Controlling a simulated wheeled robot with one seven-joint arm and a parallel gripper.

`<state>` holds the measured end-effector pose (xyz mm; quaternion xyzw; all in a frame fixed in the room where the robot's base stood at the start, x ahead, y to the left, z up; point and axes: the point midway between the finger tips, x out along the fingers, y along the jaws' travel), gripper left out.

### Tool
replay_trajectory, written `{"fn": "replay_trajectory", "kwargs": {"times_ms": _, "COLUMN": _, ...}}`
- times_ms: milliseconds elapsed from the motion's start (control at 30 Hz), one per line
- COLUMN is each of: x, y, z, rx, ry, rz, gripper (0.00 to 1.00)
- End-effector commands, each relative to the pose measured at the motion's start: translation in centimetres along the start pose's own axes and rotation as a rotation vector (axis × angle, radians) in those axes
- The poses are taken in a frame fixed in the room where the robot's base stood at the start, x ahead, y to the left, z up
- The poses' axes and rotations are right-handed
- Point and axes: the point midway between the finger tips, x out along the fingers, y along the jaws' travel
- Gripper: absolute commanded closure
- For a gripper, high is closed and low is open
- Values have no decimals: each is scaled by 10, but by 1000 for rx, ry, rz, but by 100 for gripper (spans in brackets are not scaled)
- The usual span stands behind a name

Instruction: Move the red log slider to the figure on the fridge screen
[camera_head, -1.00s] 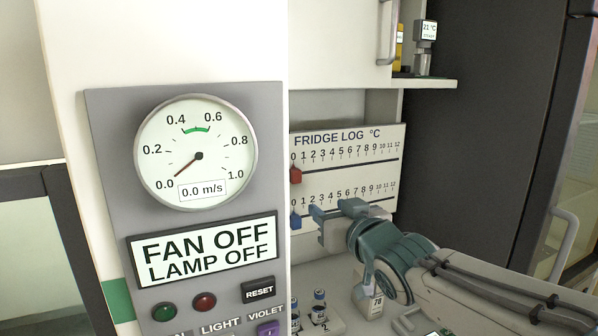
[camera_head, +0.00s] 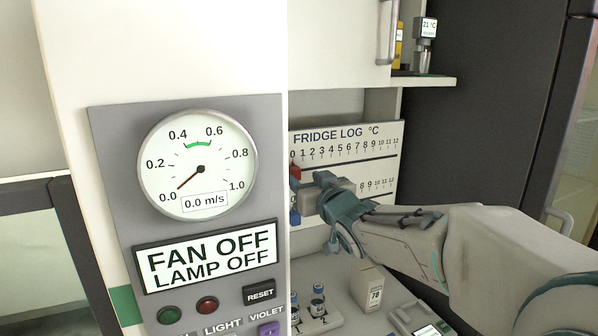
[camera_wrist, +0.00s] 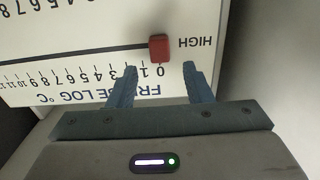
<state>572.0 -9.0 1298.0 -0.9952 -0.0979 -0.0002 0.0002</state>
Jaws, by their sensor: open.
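The red log slider (camera_head: 295,171) sits at the 0 end of the upper scale on the white fridge log board (camera_head: 362,143). In the wrist view, the red slider (camera_wrist: 159,48) shows upside down beside the word HIGH. My gripper (camera_head: 306,190) is in front of the board, just below the red slider. In the wrist view, my gripper (camera_wrist: 157,75) is open, its two fingers on either side of the slider's line, with the slider just beyond the tips. I cannot tell any contact. The blue slider (camera_head: 295,218) is at the left of the lower scale, partly hidden. The fridge screen is not clearly identifiable.
A gauge panel (camera_head: 120,135) is at left.

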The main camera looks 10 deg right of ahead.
Motion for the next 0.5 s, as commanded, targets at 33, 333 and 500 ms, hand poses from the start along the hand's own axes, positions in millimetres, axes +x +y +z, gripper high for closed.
{"fn": "replay_trajectory", "kwargs": {"times_ms": 33, "x": 7, "y": 0, "z": -1, "rx": -3, "ry": -3, "rz": 1, "gripper": 55}}
{"fn": "replay_trajectory", "kwargs": {"times_ms": 333, "x": 36, "y": 0, "z": -1, "rx": -2, "ry": -1, "rz": 1, "gripper": 55}}
{"fn": "replay_trajectory", "kwargs": {"times_ms": 500, "x": 41, "y": 0, "z": 0, "rx": -1, "ry": 0, "rz": 0, "gripper": 55}}
